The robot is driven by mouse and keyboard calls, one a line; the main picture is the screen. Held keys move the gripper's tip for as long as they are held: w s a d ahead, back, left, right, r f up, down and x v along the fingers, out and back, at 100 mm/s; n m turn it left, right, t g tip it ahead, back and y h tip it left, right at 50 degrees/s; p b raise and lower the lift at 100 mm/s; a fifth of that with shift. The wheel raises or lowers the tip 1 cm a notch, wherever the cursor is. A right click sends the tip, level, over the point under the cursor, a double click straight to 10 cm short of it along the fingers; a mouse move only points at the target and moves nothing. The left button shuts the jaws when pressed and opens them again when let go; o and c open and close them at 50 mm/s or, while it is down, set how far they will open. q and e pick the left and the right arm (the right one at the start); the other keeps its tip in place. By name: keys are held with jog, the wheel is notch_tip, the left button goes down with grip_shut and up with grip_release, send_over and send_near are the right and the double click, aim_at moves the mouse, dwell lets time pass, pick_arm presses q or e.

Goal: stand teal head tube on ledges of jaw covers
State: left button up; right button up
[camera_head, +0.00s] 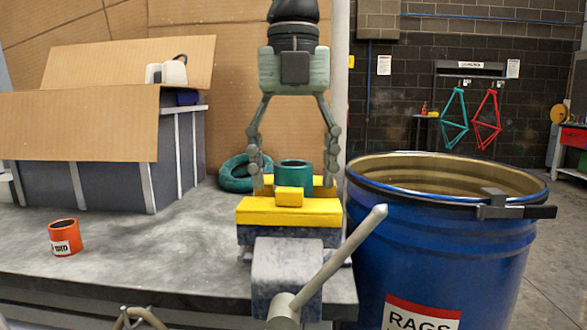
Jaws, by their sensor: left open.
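The teal head tube (293,172) is a short, hollow cylinder standing upright at the yellow jaw covers (265,212) of the vise (287,262). A yellow block on the near cover hides its lower end, so I cannot see exactly what its base touches. My left gripper (293,176) points straight down over it. Its fingers are open, one on each side of the tube, with visible gaps between them and the tube. My right gripper is not in view.
A blue rag drum (450,250) stands close on the right. The vise handle (345,245) slants up toward it. An orange can (64,238), a grey bin (130,170) and a teal coil (235,175) are on the bench. The bench between can and vise is clear.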

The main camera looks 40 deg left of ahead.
pick_arm(q)
notch_tip(320, 180, up, 12)
dwell(0.6)
dwell(0.4)
